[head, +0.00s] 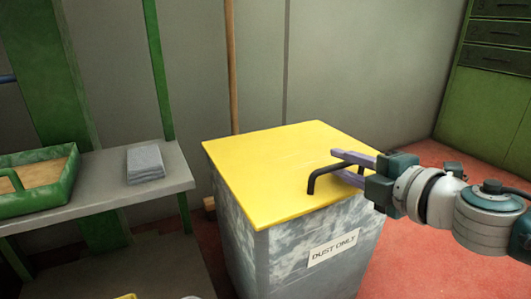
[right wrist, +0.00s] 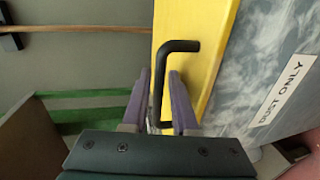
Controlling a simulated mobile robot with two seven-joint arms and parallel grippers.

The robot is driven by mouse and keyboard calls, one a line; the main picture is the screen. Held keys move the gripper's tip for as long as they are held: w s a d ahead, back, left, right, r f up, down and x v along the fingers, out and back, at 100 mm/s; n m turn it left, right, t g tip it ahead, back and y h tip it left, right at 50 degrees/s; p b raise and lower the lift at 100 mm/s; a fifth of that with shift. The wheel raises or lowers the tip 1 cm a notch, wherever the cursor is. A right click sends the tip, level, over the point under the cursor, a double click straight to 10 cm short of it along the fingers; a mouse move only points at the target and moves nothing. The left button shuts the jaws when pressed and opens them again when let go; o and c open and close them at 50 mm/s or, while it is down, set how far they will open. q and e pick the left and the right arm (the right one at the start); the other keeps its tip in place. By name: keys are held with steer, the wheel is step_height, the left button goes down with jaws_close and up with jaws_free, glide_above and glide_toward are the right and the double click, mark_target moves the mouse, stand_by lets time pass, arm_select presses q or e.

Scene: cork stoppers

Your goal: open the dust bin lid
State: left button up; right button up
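The dust bin (head: 290,255) is a grey mottled box with a "DUST ONLY" label. Its yellow lid (head: 265,165) lies flat on top, closed. A black bar handle (head: 313,180) stands on the lid near its right front edge. My right gripper (head: 342,166) is at the handle, its purple fingers apart. In the right wrist view, the handle (right wrist: 158,88) runs between the two fingers of the gripper (right wrist: 160,74), with a gap visible beside it. The yellow lid also shows there (right wrist: 210,45). My left gripper is not in view.
A grey bench (head: 100,187) at the left holds a green tray (head: 55,195) and folded grey cloths (head: 145,164). A wooden pole (head: 231,70) stands behind the bin against the wall. Green drawers (head: 500,60) are at the right. Red floor lies open right of the bin.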

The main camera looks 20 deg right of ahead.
jaws_close()
stand_by(1.4)
